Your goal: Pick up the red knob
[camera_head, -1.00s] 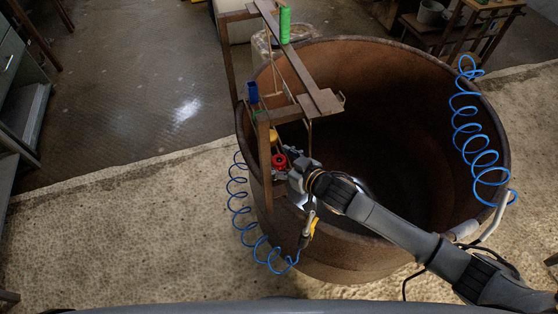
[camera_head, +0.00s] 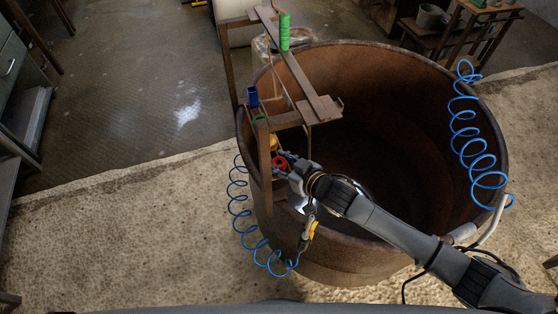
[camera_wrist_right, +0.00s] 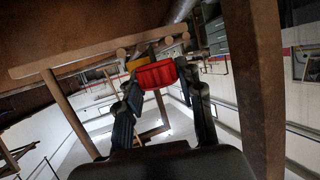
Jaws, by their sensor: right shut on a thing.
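The red knob (camera_head: 280,162) is at the left rim of the rusty round tub, beside the brown rack frame. In the right wrist view the red knob (camera_wrist_right: 156,75) sits between the fingertips. My right gripper (camera_head: 283,164) reaches in from the right across the tub and is shut on the knob. Its dark fingers also show in the right wrist view (camera_wrist_right: 158,85), one on each side of the knob. My left gripper is not in view.
The rusty tub (camera_head: 400,62) fills the middle. The brown rack (camera_head: 264,165) stands at its left rim, bearing a green cylinder (camera_head: 284,32), a blue piece (camera_head: 252,96) and a yellow piece (camera_head: 273,143). Blue coiled hoses (camera_head: 466,130) hang at both sides. A grey cabinet stands far left.

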